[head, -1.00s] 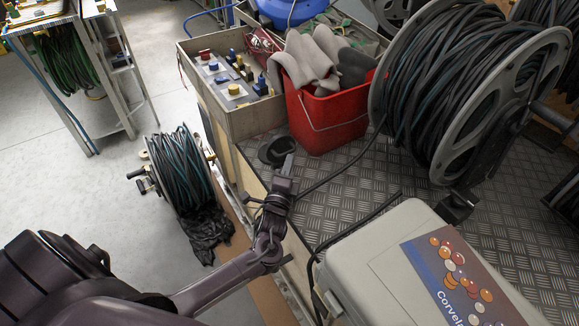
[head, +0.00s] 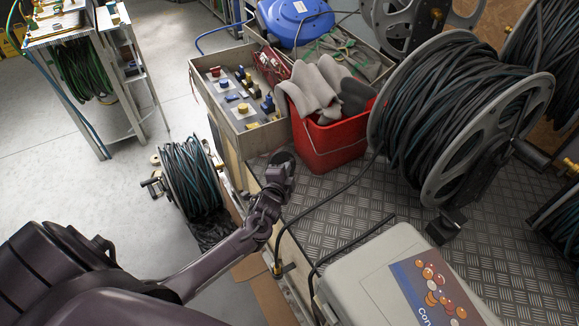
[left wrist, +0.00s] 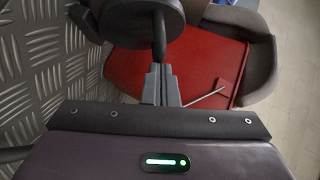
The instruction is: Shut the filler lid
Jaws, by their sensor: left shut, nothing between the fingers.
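The filler lid is a dark round piece (head: 283,157) at the left edge of the metal deck, just in front of the red bucket. My left gripper (head: 282,168) is right at it and covers part of it. In the left wrist view a dark disc (left wrist: 135,18) with a short stem shows at the top. The shut, empty fingertips (left wrist: 158,68) point at the stem and look close to it. Whether they touch, and the lid's exact angle, I cannot tell. My right gripper is not in view.
The red bucket (head: 325,140) with grey gloves stands just behind the lid. A tray of fittings (head: 238,108) is behind to the left. A large hose reel (head: 450,120) stands to the right, and a pale case (head: 375,285) in front. A black hose crosses the deck.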

